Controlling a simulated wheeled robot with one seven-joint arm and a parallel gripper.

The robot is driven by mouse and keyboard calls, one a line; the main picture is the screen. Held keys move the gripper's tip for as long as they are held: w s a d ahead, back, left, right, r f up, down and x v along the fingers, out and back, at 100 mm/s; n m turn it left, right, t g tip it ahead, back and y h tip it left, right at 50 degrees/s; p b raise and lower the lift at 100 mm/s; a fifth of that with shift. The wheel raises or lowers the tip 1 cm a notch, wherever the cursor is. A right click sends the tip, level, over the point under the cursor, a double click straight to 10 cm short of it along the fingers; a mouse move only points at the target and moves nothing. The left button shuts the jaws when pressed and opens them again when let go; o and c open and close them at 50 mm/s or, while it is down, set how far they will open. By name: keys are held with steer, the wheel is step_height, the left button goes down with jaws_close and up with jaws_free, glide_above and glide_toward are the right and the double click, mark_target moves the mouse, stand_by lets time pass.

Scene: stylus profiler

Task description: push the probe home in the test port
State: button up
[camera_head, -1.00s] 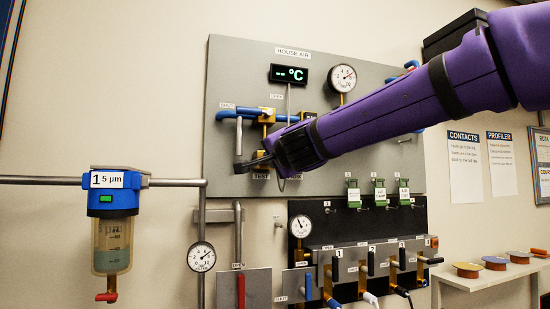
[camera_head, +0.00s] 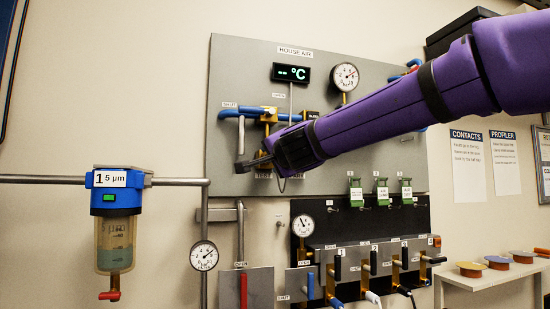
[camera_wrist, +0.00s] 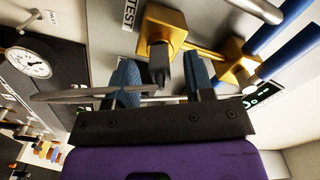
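The brass test port (camera_wrist: 163,22) sits beside the TEST label (camera_wrist: 129,14) on the grey panel. In the wrist view a dark grey piece (camera_wrist: 162,68), apparently the probe's body, sticks out of this brass block toward my gripper. My gripper (camera_wrist: 162,85) has its two blue fingers apart, one on each side of the dark piece, with a visible gap on both sides. How deep the probe sits is hidden. In the head view my gripper (camera_head: 243,166) is at the panel's left side, covering the port. The display (camera_head: 291,73) reads "-- °C".
A gauge (camera_head: 344,77) is above my arm. Green-tagged fittings (camera_head: 381,190) and a lower valve manifold (camera_head: 372,258) lie below. A blue filter (camera_head: 117,200) hangs at left.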

steer(key=shift+c, duration=0.5)
steer(key=shift+s, duration=0.1)
steer(key=v, duration=0.6)
steer(key=shift+s, duration=0.4)
steer(key=shift+s+d, duration=0.1)
steer(key=shift+d, duration=0.05)
steer(key=v, duration=1)
steer(key=shift+s, duration=0.3)
steer(key=s+d+f+n+g+h, duration=0.1)
steer(key=s+d+f+n+g, duration=0.2)
steer(key=s+d+f, duration=0.3)
steer(key=s+d+f+n+g+h, duration=0.2)
steer(key=s+d+f+g, duration=0.3)
steer(key=d+f, duration=0.5)
steer(key=s+d+f+n+g+h, duration=0.2)
steer(key=s+d+f, duration=0.6)
steer(key=f, duration=0.4)
steer(key=shift+s+d+f+n+g, duration=0.25)
steer(key=shift+d+n+g, duration=0.1)
steer(key=shift+n+g, duration=0.55)
